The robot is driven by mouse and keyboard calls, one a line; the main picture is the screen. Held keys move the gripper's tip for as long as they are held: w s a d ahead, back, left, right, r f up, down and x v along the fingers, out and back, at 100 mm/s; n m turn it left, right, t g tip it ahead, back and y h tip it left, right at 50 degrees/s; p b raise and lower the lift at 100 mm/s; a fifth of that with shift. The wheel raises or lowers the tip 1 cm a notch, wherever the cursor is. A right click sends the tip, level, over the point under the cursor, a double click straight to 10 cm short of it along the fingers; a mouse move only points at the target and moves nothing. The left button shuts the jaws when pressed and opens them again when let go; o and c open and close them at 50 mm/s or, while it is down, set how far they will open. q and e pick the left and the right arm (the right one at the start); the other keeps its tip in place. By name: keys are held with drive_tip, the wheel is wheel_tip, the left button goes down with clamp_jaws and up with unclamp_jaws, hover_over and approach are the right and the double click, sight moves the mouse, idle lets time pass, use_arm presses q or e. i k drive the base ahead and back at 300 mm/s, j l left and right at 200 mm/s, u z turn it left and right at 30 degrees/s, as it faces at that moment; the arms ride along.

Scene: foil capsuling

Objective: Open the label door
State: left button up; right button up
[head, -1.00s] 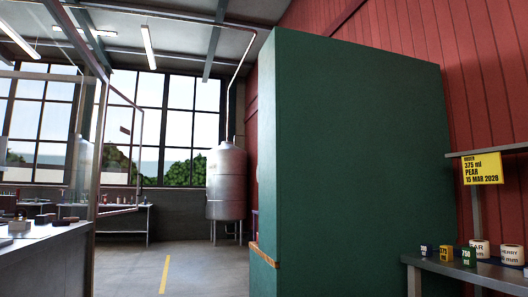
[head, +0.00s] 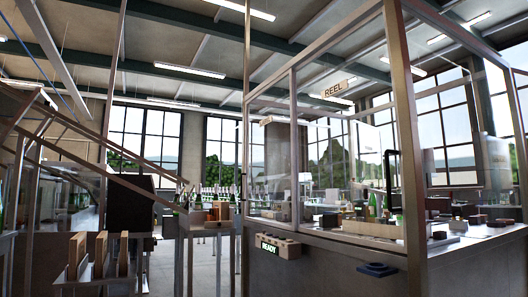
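A framed enclosure with clear panels stands at the right in the head view. A clear panel (head: 268,165) fills its left side, and a hanging sign reading REEL (head: 336,89) shows at its upper part. I cannot tell which panel is the label door, or whether any panel is open. Neither of my grippers is in view.
The enclosure sits on a grey counter (head: 330,262), with a READY display (head: 268,246) at its left corner and a dark blue block (head: 377,269) at its front. Bottles (head: 212,192) stand farther back. A sloped frame (head: 85,150) and wooden boards (head: 100,255) are at the left.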

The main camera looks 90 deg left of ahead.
sight(268, 120)
drive_tip(key=j+u, duration=0.1)
drive_tip(key=u, duration=2.8)
drive_tip(key=i+j+u, duration=0.25)
drive_tip(key=i, duration=0.3)
drive_tip(key=i+u, duration=0.25)
drive_tip(key=i, duration=0.3)
drive_tip(key=i+z, duration=0.1)
drive_tip(key=i, duration=1.3)
drive_tip(key=i+z, duration=0.1)
drive_tip(key=i, duration=1.3)
